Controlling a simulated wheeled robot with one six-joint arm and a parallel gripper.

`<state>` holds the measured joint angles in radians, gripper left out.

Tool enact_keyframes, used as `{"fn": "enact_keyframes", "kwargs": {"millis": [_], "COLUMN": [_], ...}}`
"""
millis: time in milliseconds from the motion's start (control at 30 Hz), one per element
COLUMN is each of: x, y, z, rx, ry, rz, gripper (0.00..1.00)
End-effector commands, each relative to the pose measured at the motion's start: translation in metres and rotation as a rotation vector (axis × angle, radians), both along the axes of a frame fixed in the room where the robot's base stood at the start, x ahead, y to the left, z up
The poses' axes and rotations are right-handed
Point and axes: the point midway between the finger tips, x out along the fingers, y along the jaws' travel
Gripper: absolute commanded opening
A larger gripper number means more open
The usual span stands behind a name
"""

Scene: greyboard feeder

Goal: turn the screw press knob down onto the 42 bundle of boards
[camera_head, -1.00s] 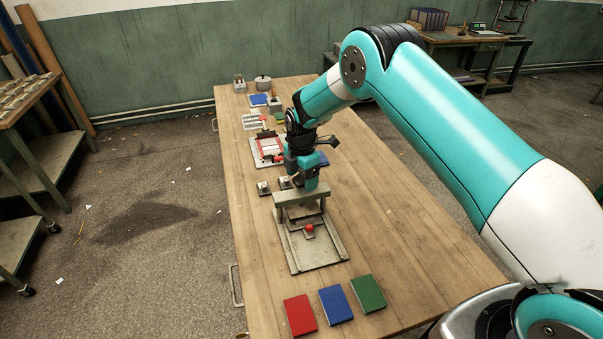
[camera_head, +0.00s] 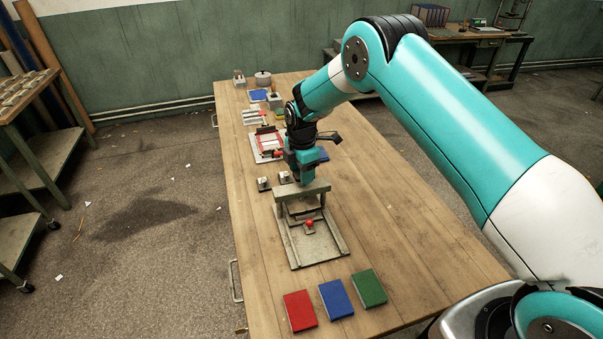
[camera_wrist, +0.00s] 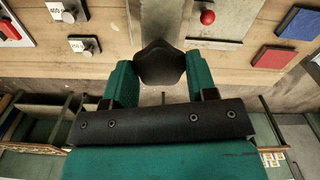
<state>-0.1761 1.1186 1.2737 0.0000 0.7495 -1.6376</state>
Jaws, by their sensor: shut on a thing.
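The screw press (camera_head: 330,250) is a grey metal frame with a crossbar and a flat base, standing on the wooden table. My gripper (camera_head: 303,181) points down at the top of its crossbar. In the wrist view my gripper's two teal fingers (camera_wrist: 160,72) are shut on the dark press knob (camera_wrist: 158,55), one on each side. In the head view the knob is hidden by my gripper. A small red ball (camera_head: 309,223) shows on the press, in front of the crossbar. I cannot make out the 42 bundle of boards under the press.
Red (camera_head: 300,311), blue (camera_head: 336,300) and green (camera_head: 368,288) boards lie in front of the press. Two small weights (camera_head: 264,184) stand behind it at the left. A red-and-white fixture (camera_head: 268,143) lies farther back. The table's right side is clear.

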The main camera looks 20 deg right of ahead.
Motion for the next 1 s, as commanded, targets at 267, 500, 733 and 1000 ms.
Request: {"fn": "enact_keyframes", "kwargs": {"millis": [267,500,733,1000], "x": [0.0009,0.0007,0.0006,0.0006], "y": [0.0002,0.0002,0.0002,0.0002], "z": [-0.0032,-0.0025,-0.0016,-0.0011], "rx": [0.001,0.001,0.001,0.001], "ry": [-0.003,-0.002,-0.002,-0.002], "rz": [-0.237,-0.466,-0.684,-0.940], "gripper": [0.28,0.28,0.28,0.28]}}
